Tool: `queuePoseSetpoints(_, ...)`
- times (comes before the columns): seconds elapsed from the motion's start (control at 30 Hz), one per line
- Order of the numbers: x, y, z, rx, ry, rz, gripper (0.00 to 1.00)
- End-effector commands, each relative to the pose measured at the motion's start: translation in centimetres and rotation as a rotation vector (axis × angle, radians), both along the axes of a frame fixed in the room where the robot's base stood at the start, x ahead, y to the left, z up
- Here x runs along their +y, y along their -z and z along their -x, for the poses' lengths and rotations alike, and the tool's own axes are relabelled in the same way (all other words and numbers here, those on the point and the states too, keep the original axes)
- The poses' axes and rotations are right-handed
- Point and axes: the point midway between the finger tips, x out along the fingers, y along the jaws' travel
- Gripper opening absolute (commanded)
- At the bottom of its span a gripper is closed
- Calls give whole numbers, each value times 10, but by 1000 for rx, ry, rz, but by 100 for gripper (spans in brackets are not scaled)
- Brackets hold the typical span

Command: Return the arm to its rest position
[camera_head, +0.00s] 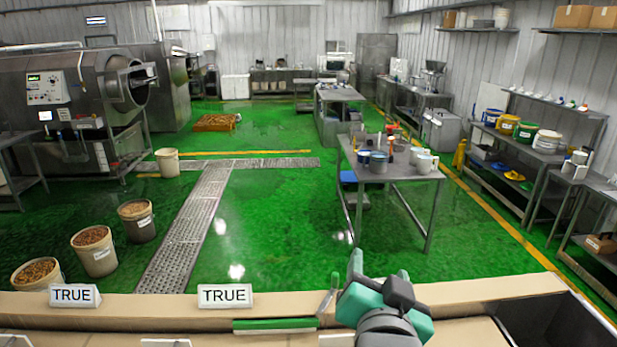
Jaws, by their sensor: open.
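My gripper (379,272) shows at the bottom right of centre in the head view, teal and dark grey, with its fingers pointing away from me. It is open, and I see nothing held between its fingers. It is over the near tan ledge (490,291), with green floor beyond it. A thin grey-green piece (328,295) shows just left of the gripper; I cannot tell what it is.
Two white signs reading TRUE stand on the ledge, one at left (74,295) and one near the middle (225,296). Several filled buckets (94,250) stand at left. A metal table (392,172) with containers stands beyond the gripper. The central green floor is clear.

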Motion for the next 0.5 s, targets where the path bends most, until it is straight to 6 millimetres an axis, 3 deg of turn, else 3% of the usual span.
queuePoseSetpoints(0.03, 22, -39, 17, -95, -33, 69, 60)
queuePoseSetpoints(0.1, 49, -87, 48, -234, -67, 174, 60)
queuePoseSetpoints(0.2, 80, -144, 96, -415, -88, 300, 60)
queuePoseSetpoints(0.33, 104, -189, 150, -584, -86, 406, 60)
queuePoseSetpoints(0.4, 110, -202, 168, -637, -80, 438, 60)
queuePoseSetpoints(0.5, 114, -210, 181, -672, -74, 459, 60)
